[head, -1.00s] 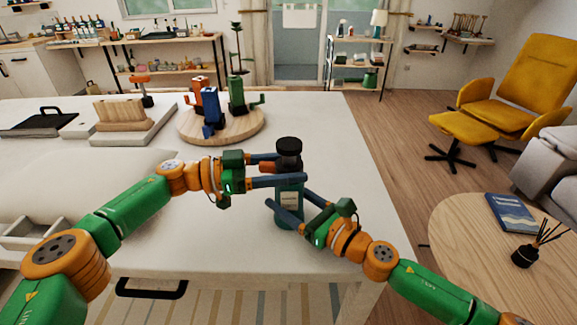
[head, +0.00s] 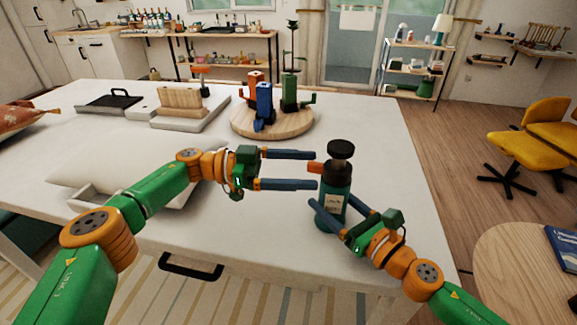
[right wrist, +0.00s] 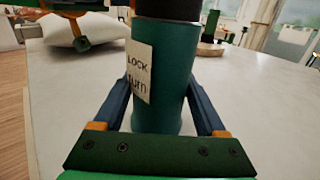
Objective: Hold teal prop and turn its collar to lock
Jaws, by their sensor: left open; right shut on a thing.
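The teal prop (head: 330,212) is an upright cylinder with a black knob (head: 341,149) on top, near the table's right side. Its dark collar (head: 336,167) has an orange tab (head: 314,168) pointing left. My right gripper (head: 333,199) is shut on the prop's lower body. In the right wrist view its fingers flank the teal body (right wrist: 172,90), which has a pale label (right wrist: 139,70) reading "LOCK" and "turn". My left gripper (head: 313,169) is open and empty left of the collar, its fingertips level with the tab. The prop's base is partly hidden by my right gripper.
A round wooden board (head: 245,122) with red, blue and green pieces stands behind on the white table (head: 385,130). A tray with a wooden block (head: 182,100) is farther left. The table is clear right of the prop.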

